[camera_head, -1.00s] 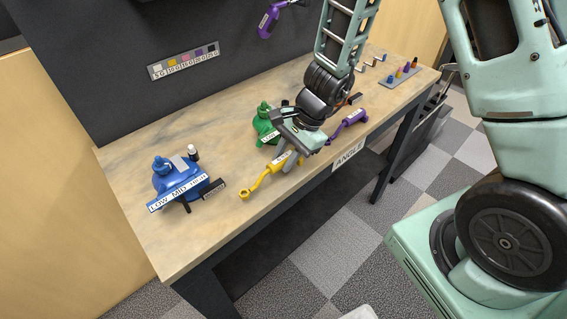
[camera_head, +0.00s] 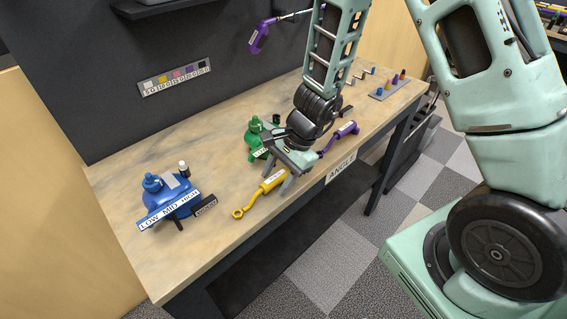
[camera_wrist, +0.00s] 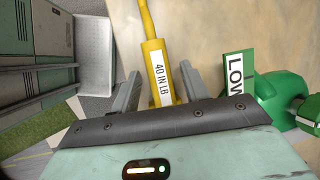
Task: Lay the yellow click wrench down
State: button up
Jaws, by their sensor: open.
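The yellow click wrench (camera_head: 270,184) lies on the wooden bench near its front edge, its ring end (camera_head: 237,213) towards the lower left. My gripper (camera_head: 280,172) is at its handle end, fingers pointing down. In the wrist view the wrench (camera_wrist: 158,75), labelled "40 IN LB", runs between the two spread fingers of my gripper (camera_wrist: 158,92). A gap shows on each side of it. The wrench's rear end is hidden behind my gripper's body.
A green device (camera_head: 256,138) stands just behind my gripper. A purple wrench (camera_head: 338,138) lies to its right. A blue device (camera_head: 170,195) with a "LOW MID HIGH" sign stands at the left. The bench (camera_head: 220,245) is bare around the ring end.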

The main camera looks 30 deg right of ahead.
jog(key=d+p+v, duration=0.1)
jog(key=v, duration=1.6)
jog(key=s+a+r+n+h, duration=0.1)
jog(key=s+a+n+h, duration=0.1)
jog(key=s+a+n, duration=0.5)
jog(key=s+a+r+n+h, duration=0.2)
jog(key=s+a+n, duration=0.5)
jog(key=s+n, duration=0.5)
jog(key=n, duration=0.2)
jog(key=shift+s+a+r+n+g, duration=0.15)
jog(key=shift+a+n+g, duration=0.15)
jog(key=shift+n, duration=0.1)
